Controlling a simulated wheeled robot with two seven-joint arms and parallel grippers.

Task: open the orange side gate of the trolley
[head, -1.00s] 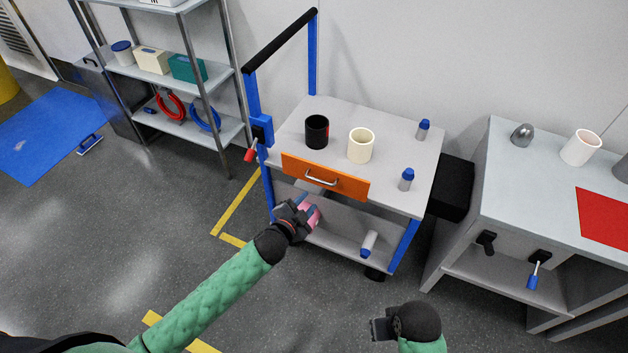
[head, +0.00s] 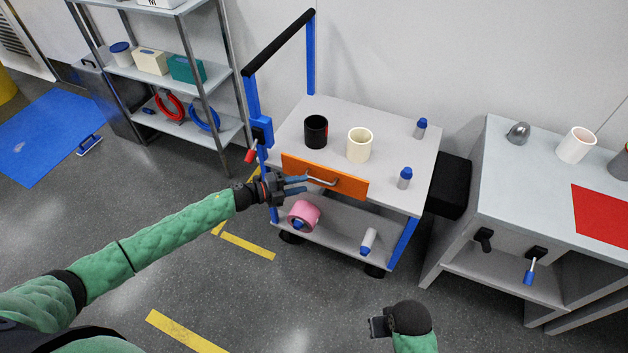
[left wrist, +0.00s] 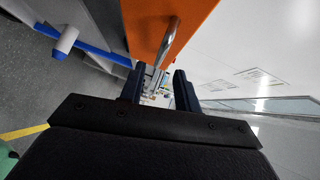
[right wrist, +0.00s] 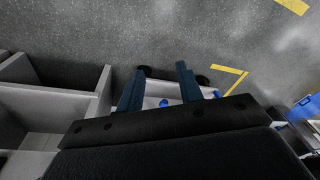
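The orange side gate (head: 345,185) stands upright along the near edge of the trolley's top deck (head: 385,135). Its silver bar handle (head: 322,182) is on the outer face; it also shows in the left wrist view (left wrist: 168,42). My left gripper (head: 305,184) is at the left end of the handle, fingers apart. In the left wrist view the handle's end lies between the open fingers (left wrist: 159,82); I cannot tell whether they touch it. My right gripper (head: 374,328) is low, in front of the trolley and away from it, with fingers apart and empty in the right wrist view (right wrist: 160,85).
A black mug (head: 316,131), a cream mug (head: 359,145) and two blue-capped bottles stand on the top deck. A pink roll (head: 304,214) and a bottle (head: 368,240) lie on the lower shelf. A red-handled lever (head: 251,155) is on the blue post. A grey bench (head: 500,165) stands right.

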